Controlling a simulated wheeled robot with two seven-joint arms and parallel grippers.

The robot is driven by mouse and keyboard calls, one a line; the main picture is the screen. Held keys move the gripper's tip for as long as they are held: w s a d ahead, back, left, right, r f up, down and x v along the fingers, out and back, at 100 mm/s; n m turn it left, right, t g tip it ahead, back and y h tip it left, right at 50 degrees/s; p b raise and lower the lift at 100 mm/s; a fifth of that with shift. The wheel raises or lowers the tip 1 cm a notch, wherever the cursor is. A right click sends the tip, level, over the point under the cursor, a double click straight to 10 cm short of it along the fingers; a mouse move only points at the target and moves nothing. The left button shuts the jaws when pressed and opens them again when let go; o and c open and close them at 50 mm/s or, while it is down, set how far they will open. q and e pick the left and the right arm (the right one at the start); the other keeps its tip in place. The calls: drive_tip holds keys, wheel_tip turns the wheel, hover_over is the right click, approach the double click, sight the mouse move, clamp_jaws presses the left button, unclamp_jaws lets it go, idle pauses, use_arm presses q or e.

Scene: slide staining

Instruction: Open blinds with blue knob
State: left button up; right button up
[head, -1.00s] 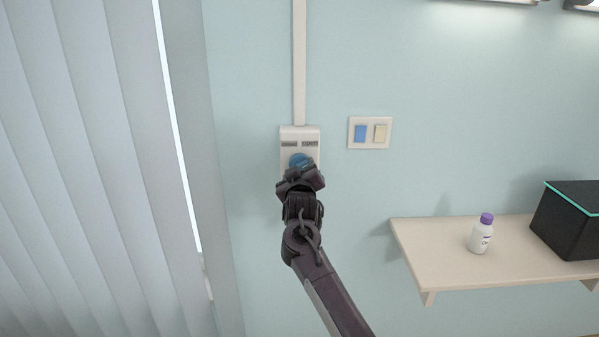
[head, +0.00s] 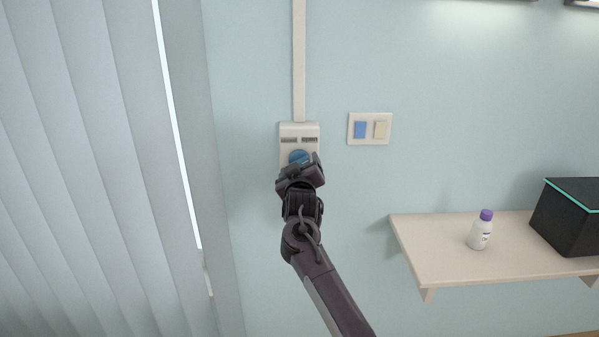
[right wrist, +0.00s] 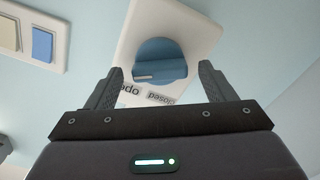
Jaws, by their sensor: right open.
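The blue knob (head: 299,157) sits on a white wall box (head: 286,133) with printed labels. It shows large in the right wrist view (right wrist: 160,60), with a raised grip bar and a small light mark. My right gripper (head: 305,168) is in front of the knob and hides its lower part. In the right wrist view its two fingers (right wrist: 160,84) are apart, with the knob ahead of and between them; I cannot tell whether they touch it. The vertical blinds (head: 90,150) hang at the left, slats closed but for a thin bright gap. My left gripper is not in view.
A switch plate (head: 386,116) with a blue and a cream rocker is right of the box. A shelf (head: 430,258) at the right holds a white bottle (head: 479,236) with a purple cap and a black box (head: 570,218). A white conduit (head: 299,60) runs up the wall.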

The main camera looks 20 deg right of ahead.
drive_tip(key=b+v, duration=0.1)
drive_tip(key=v, duration=0.6)
drive_tip(key=shift+s+b, duration=0.3)
drive_tip(key=shift+b, duration=0.1)
drive_tip(key=shift+a, duration=0.1)
drive_tip(key=s+f+n+g+y, duration=0.1)
drive_tip(key=s+f+g, duration=0.2)
drive_tip(key=f, duration=1.5)
drive_tip(key=s+f+n+g+y, duration=0.15)
drive_tip(key=s+f, duration=0.25)
drive_tip(key=f, duration=1.5)
drive_tip(key=s+f+g+y, duration=0.1)
drive_tip(key=s+f+g, duration=0.1)
drive_tip(key=s+f, duration=0.7)
drive_tip(key=s+f+g, duration=0.3)
drive_tip(key=s+f, duration=0.3)
drive_tip(key=f, duration=0.5)
drive_tip(key=s+d+f+m+g, duration=0.1)
drive_tip(key=s+f, duration=0.4)
drive_tip(key=s, duration=0.8)
drive_tip(key=s+f+g+y, duration=0.1)
drive_tip(key=s+f+g, duration=0.2)
drive_tip(key=s, duration=1)
drive_tip(key=s+d+f+m+g, duration=0.1)
drive_tip(key=s+f+g, duration=0.2)
drive_tip(key=s+f, duration=0.6)
drive_tip(key=s, duration=0.4)
drive_tip(key=shift+s+d+m, duration=0.25)
drive_tip(key=shift+d+m, duration=0.05)
drive_tip(key=shift+m, duration=0.05)
